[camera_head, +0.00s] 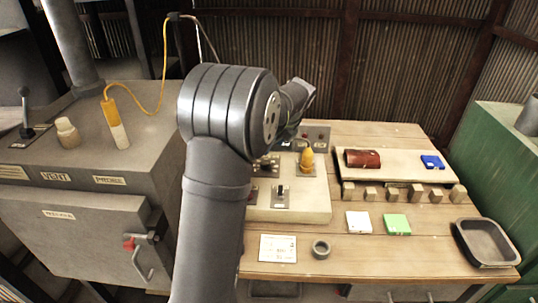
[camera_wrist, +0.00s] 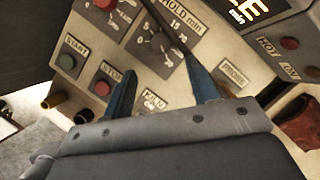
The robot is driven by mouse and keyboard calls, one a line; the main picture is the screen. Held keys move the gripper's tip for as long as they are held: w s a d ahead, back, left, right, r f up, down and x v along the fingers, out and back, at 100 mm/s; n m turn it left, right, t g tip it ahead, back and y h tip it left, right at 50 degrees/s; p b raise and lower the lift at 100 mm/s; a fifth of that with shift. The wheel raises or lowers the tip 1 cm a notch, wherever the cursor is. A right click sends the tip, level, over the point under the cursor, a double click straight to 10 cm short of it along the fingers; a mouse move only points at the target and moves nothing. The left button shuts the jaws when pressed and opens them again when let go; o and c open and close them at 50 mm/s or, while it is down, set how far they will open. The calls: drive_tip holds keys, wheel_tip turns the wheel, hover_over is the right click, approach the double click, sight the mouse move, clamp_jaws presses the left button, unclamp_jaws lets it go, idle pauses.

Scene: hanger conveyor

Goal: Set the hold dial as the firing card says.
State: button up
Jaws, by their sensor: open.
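The hold dial (camera_wrist: 160,42) shows at the top middle of the wrist view, marked "HOLD min" with 0 and 15 on its scale. A thin dark line crosses it, and I cannot read its setting. My gripper (camera_wrist: 160,70) is open, its two blue fingers apart over the panel just below the dial. I see nothing between the fingers, and cannot tell whether they touch the panel. In the head view my arm hides the fingers and part of the control panel (camera_head: 318,205). The firing card (camera_head: 278,248) lies on the bench in front of the panel; its writing is too small to read.
The wrist view shows a green START button (camera_wrist: 67,62), a red STOP button (camera_wrist: 102,88) and a KILN switch (camera_wrist: 150,106) close by. A yellow piece (camera_head: 306,158) stands on the panel. A board (camera_head: 400,177) with a brown cylinder (camera_head: 362,158) lies right.

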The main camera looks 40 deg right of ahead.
drive_tip(key=v, duration=0.8)
drive_tip(key=shift+f, duration=0.1)
drive_tip(key=x, duration=1.7)
drive_tip(key=shift+w, duration=0.1)
drive_tip(key=shift+f, duration=0.15)
drive_tip(key=n, duration=0.2)
drive_tip(key=n+y, duration=0.1)
drive_tip(key=n, duration=0.1)
drive_tip(key=shift+d+y, duration=0.2)
drive_tip(key=shift+y, duration=0.1)
drive_tip(key=n, duration=0.2)
drive_tip(key=n+g+y, duration=0.1)
drive_tip(key=n, duration=0.2)
drive_tip(key=shift+w+g, duration=0.15)
drive_tip(key=shift+g, duration=0.15)
drive_tip(key=n+g+y, duration=0.1)
drive_tip(key=n, duration=0.3)
drive_tip(key=shift+d, duration=0.1)
drive_tip(key=n+g, duration=0.2)
drive_tip(key=n, duration=0.2)
drive_tip(key=shift+w, duration=0.15)
idle(0.7)
